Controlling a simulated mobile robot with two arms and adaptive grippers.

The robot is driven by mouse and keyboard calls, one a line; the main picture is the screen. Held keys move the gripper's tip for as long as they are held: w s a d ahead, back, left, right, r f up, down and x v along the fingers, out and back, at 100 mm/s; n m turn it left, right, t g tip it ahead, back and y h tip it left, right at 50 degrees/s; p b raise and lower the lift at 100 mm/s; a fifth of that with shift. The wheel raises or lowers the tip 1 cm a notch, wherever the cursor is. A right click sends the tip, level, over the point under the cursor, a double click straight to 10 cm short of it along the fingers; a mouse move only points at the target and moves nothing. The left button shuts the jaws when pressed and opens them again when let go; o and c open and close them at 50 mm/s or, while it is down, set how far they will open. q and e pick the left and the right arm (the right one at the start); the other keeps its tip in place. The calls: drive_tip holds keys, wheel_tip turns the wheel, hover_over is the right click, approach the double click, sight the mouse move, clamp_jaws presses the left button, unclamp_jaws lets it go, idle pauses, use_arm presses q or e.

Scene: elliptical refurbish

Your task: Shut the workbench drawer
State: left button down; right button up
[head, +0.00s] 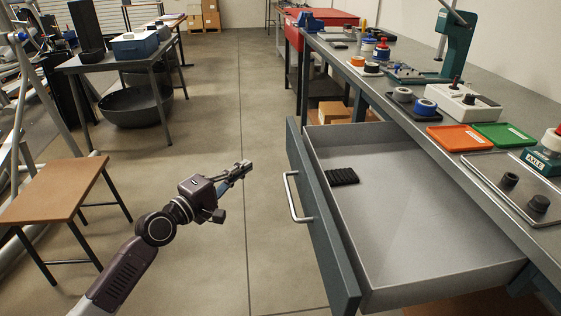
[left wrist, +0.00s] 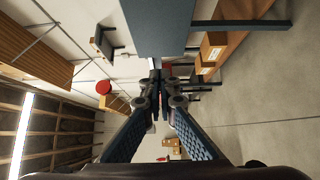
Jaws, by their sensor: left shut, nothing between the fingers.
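The workbench drawer (head: 420,230) stands pulled out from under the grey workbench (head: 470,160) in the head view. Its dark front panel (head: 316,215) faces left and carries a silver bar handle (head: 291,197). A black ribbed block (head: 342,176) lies inside the drawer. My left gripper (head: 246,166) is shut and empty, in the air over the floor, left of the handle and apart from it. In the left wrist view the shut fingers (left wrist: 159,75) show with nothing between them. My right gripper is in neither view.
The bench top holds an orange tray (head: 460,138), a green tray (head: 502,135), tape rolls and a green press (head: 455,45). A wooden-topped stool (head: 55,190) and a side table (head: 115,60) stand at left. The floor (head: 210,120) between them and the drawer is clear.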

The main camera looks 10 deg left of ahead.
use_arm(q)
drive_tip(key=b, duration=0.2)
approach(289, 145)
drive_tip(key=w, duration=0.4)
drive_tip(key=shift+d+r+p, duration=0.2)
drive_tip(key=shift+d+p, duration=0.1)
drive_tip(key=shift+d, duration=0.15)
drive_tip(key=shift+d+r+p, duration=0.15)
drive_tip(key=shift+d+p, duration=0.15)
drive_tip(key=shift+d, duration=0.2)
drive_tip(key=shift+w+d, duration=0.2)
drive_tip(key=shift+d, duration=0.4)
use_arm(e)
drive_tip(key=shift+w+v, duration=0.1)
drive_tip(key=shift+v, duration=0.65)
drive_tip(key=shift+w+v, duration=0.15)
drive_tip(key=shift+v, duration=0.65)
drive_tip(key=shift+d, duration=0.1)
